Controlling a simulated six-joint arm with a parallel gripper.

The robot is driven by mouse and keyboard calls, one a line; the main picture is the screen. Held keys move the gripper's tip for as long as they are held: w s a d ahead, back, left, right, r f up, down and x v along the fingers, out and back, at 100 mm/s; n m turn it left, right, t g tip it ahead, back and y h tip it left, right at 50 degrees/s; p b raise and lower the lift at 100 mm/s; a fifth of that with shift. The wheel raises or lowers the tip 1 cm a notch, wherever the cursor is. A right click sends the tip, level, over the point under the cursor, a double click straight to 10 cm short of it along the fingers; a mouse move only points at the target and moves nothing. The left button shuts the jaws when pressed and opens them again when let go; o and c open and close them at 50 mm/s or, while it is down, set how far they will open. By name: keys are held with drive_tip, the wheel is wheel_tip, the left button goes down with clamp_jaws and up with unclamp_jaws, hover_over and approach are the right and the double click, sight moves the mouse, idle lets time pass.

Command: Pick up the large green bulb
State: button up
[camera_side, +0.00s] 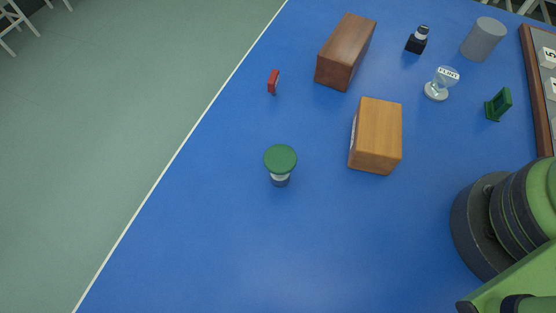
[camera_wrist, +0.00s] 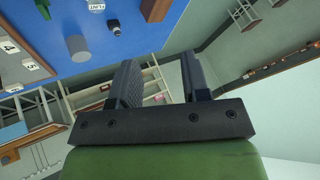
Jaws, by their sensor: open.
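The large green bulb (camera_side: 280,157) stands upright on the blue table in the side view, left of the light wooden block. It has a round, flat-looking green top, a white band below it and a dark blue base. My gripper (camera_wrist: 160,70) shows in the wrist view with its two dark fingers apart and nothing between them. It points away from the bulb, toward the room beyond the table. The bulb is not seen in the wrist view. In the side view only my arm shows at the lower right, with the gripper out of frame.
A light wooden block (camera_side: 377,136), a dark wooden block (camera_side: 345,52), a small red piece (camera_side: 273,82), a glass piece marked FLINT (camera_side: 440,84), a green stand (camera_side: 498,104), a black-based bottle (camera_side: 417,41) and a grey cylinder (camera_side: 483,39) stand around. The table left of and below the bulb is clear.

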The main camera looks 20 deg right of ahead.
drive_tip(key=o, duration=0.7)
drive_tip(key=shift+c, duration=0.2)
drive_tip(key=shift+w+a, duration=0.1)
